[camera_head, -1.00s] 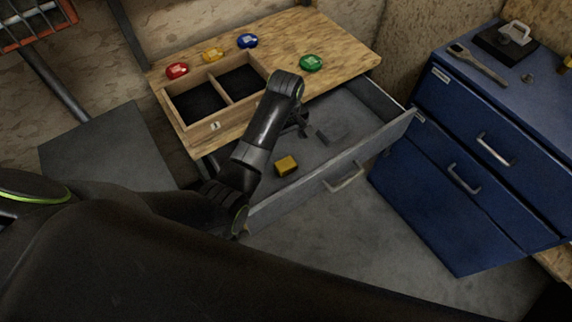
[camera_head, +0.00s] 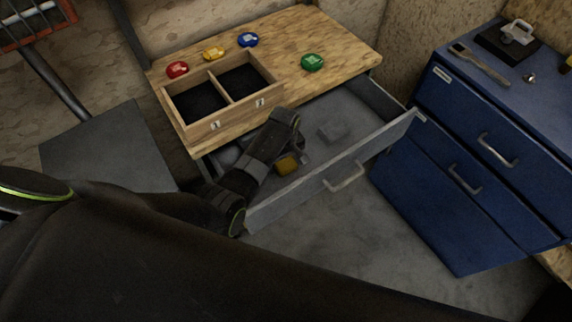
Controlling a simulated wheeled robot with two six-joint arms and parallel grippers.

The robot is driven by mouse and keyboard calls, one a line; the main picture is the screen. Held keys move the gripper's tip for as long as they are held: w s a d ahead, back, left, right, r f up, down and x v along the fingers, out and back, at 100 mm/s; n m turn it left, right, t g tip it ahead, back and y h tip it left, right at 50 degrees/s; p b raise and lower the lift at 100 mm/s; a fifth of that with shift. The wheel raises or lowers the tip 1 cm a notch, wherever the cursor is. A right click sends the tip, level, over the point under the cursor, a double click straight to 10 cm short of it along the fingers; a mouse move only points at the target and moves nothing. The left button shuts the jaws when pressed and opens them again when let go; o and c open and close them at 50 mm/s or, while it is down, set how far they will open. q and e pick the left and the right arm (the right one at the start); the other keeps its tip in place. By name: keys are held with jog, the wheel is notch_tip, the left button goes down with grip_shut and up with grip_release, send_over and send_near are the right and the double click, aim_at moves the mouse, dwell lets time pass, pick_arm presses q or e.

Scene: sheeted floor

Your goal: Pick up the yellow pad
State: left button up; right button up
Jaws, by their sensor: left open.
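A small yellow pad (camera_head: 286,165) lies in the open grey drawer (camera_head: 350,108), near the drawer's front wall. My left gripper (camera_head: 301,156) is open, low in the drawer and right beside the yellow pad. My left arm's wrist covers part of the pad's upper left side. The fingers are dark and partly hidden, so I cannot tell whether they touch the pad. My right gripper is not in view.
A grey block (camera_head: 333,131) lies deeper in the drawer. The drawer front with its handle (camera_head: 344,177) stands close to my wrist. Above is a wooden top (camera_head: 330,38) with a two-compartment box (camera_head: 190,127) and coloured buttons. A blue cabinet (camera_head: 440,185) stands at right.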

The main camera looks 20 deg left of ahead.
aim_at(285, 161)
pick_arm(q)
jog(key=c, duration=1.1)
notch_tip(285, 161, up, 10)
jog(key=shift+r+p, duration=0.1)
jog(key=shift+p, duration=0.2)
jog(key=o, duration=0.5)
jog(key=shift+c, duration=0.2)
jog(key=c, duration=0.3)
jog(key=shift+c, duration=0.2)
